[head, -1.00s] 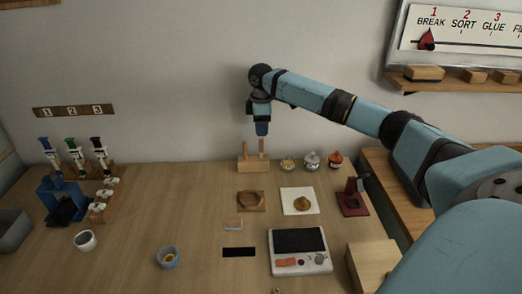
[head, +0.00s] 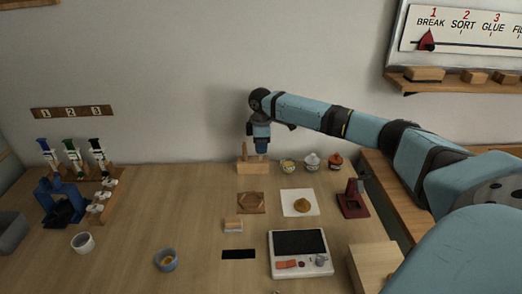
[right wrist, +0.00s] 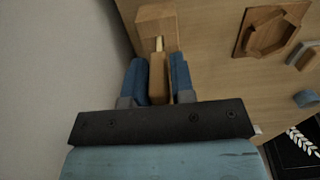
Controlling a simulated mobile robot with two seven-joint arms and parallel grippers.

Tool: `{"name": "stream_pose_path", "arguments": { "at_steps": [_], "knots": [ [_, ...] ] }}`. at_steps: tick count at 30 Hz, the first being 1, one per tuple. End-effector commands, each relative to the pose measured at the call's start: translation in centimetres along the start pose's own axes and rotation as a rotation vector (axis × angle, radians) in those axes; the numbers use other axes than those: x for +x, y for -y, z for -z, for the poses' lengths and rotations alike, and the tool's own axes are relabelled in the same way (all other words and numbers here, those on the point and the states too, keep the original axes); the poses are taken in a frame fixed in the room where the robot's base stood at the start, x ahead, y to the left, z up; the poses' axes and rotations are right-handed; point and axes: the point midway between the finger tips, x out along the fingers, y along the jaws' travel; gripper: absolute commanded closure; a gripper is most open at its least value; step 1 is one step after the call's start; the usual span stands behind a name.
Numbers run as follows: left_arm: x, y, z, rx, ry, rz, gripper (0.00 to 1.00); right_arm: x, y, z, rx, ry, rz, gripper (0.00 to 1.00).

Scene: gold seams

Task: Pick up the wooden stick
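The wooden stick (right wrist: 158,78) is a light brown upright piece between the fingers of my right gripper in the right wrist view. Its lower end reaches the wooden block (right wrist: 157,25). My right gripper (right wrist: 158,80) has its blue fingers on both sides of the stick, with narrow gaps visible, so it looks open around it. In the head view, the right gripper (head: 262,148) points down over the right end of the block (head: 251,168) and hides this stick. A second upright wooden piece (head: 245,151) stands at the block's left end. My left gripper is not in view.
Small jars (head: 312,161) stand just right of the block. A wooden hexagonal tray (head: 251,202), a white sheet (head: 290,209) and a scale (head: 300,268) lie nearer. A dark red stand (head: 352,205) is at right.

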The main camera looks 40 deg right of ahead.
Motion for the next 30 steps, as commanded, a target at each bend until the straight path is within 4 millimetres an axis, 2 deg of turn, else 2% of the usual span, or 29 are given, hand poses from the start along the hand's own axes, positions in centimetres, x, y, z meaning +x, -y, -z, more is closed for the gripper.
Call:
{"name": "stream_pose_path", "arguments": {
  "at_steps": [1, 3, 11, 16, 20, 30],
  "knots": [
    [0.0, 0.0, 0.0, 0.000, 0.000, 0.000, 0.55, 0.0, 0.0, 0.0, 0.000, 0.000, 0.000, 0.89],
    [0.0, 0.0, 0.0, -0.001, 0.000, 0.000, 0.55, 0.0, 0.0, 0.0, 0.000, 0.000, 0.000, 1.00],
    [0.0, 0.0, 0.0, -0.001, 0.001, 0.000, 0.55, -0.1, 0.0, 0.0, 0.000, 0.000, 0.000, 1.00],
    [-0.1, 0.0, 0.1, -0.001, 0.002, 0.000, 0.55, -1.5, -0.1, 0.0, 0.001, -0.001, -0.001, 1.00],
    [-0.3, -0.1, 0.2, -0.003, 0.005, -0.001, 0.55, -4.3, -0.1, 0.0, 0.001, -0.002, -0.002, 1.00],
    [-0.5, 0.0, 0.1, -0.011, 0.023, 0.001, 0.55, -14.0, -0.1, 0.1, 0.001, -0.003, -0.003, 1.00]
  ]
}}
